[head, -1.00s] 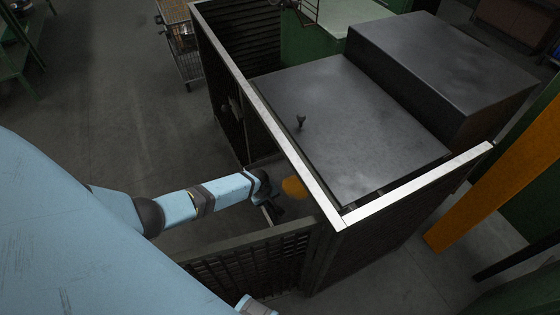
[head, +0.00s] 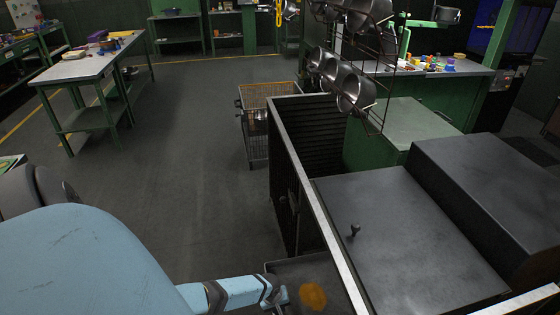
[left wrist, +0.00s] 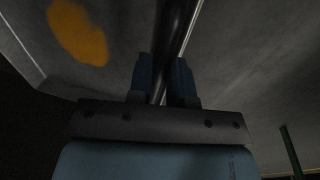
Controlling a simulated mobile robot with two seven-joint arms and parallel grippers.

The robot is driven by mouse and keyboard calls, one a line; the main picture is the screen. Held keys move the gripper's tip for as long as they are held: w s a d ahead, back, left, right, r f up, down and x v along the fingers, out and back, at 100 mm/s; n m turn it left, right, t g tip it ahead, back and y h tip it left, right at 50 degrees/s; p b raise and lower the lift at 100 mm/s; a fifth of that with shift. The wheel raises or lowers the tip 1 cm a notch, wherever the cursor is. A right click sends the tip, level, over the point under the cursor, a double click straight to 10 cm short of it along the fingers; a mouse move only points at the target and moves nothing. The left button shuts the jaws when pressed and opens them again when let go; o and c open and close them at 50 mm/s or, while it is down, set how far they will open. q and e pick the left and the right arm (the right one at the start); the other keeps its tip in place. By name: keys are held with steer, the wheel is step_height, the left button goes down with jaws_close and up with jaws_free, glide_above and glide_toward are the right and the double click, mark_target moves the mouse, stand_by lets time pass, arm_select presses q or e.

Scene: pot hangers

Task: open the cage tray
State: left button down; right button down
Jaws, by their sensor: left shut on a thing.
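The cage tray (head: 300,268) is a dark grey flat panel with an orange patch (head: 313,295), low beside the near cage wall at the bottom of the head view. My left gripper (head: 278,297) is at its left edge, partly cut by the picture's bottom. In the left wrist view the fingers (left wrist: 163,78) are shut on a dark round handle bar (left wrist: 175,28). The orange patch (left wrist: 78,32) shows on the grey surface beyond it. How far the tray reaches inside the cage is hidden by the wall. My right gripper is out of view.
The cage wall (head: 305,190) has a pale top rim beside the tray. A dark lid with a knob (head: 354,230) lies right of it. Pots (head: 355,90) hang on a rack behind.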

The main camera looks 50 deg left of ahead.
arm_select(q)
steer(key=c, duration=1.1)
jaws_free()
steer(key=shift+o, duration=0.2)
steer(key=shift+s+r, duration=0.1)
steer(key=shift+r, duration=0.25)
step_height(320, 180, up, 13)
steer(key=s+a+p, duration=0.1)
steer(key=s+p, duration=0.1)
steer(key=p, duration=0.2)
steer(key=shift+a, duration=0.15)
steer(key=shift+s+f, duration=0.1)
